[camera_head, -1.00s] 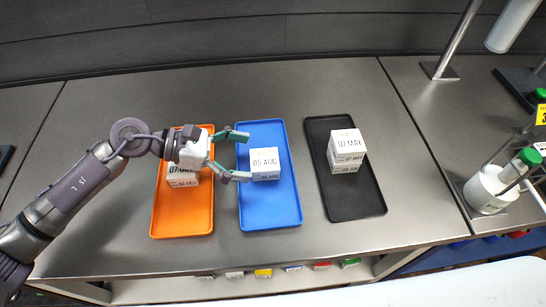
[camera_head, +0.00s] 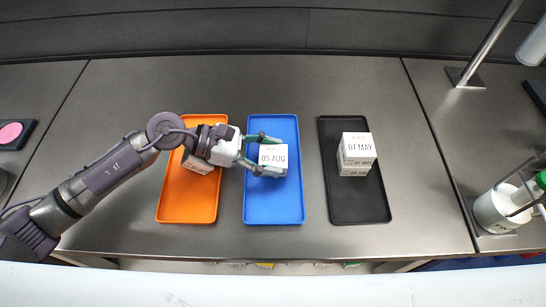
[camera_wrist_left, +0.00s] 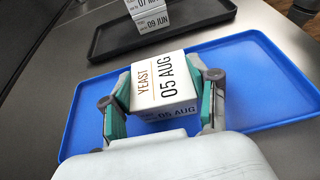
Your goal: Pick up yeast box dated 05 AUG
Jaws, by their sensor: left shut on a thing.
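The white yeast box reading 05 AUG (camera_head: 273,154) is at the blue tray (camera_head: 275,205) in the head view. In the left wrist view the box (camera_wrist_left: 162,82) shows YEAST and 05 AUG on its top, with the date again on a side face. My left gripper (camera_head: 266,157) is shut on this box, with one green-padded finger on each side. The wrist view also shows the fingers (camera_wrist_left: 163,105) against its sides. I cannot tell whether the box touches the tray. My right gripper is not in view.
An orange tray (camera_head: 187,212) at left holds a white box (camera_head: 198,164), partly under my left arm. A black tray (camera_head: 357,207) at right holds stacked boxes, the upper reading 07 MAY (camera_head: 358,147).

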